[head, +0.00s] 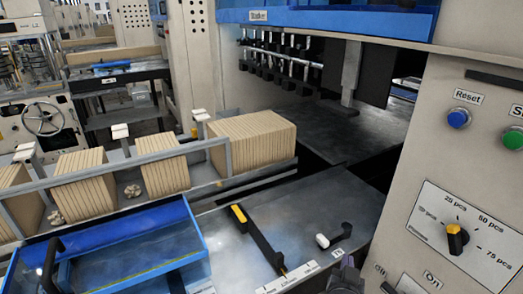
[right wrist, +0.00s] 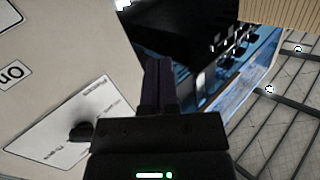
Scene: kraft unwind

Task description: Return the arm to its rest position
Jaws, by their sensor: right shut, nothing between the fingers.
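My right gripper (head: 347,268) shows only as a small dark piece at the bottom edge of the head view, just left of the control panel. In the right wrist view its two dark fingers (right wrist: 158,86) are together with nothing between them. They are apart from the selector knob, which shows in the wrist view (right wrist: 80,131) to the left of the fingers. In the head view the knob (head: 457,239) is black with a yellow mark and sits on a white dial plate (head: 425,232) marked in pcs. My left gripper is not in view.
The control panel (head: 425,130) stands at the right, with a blue Reset button (head: 458,118) and a green button (head: 514,138). A metal table (head: 330,205) lies left of it. A blue tray (head: 203,250) and several kraft stacks (head: 252,138) are at the left.

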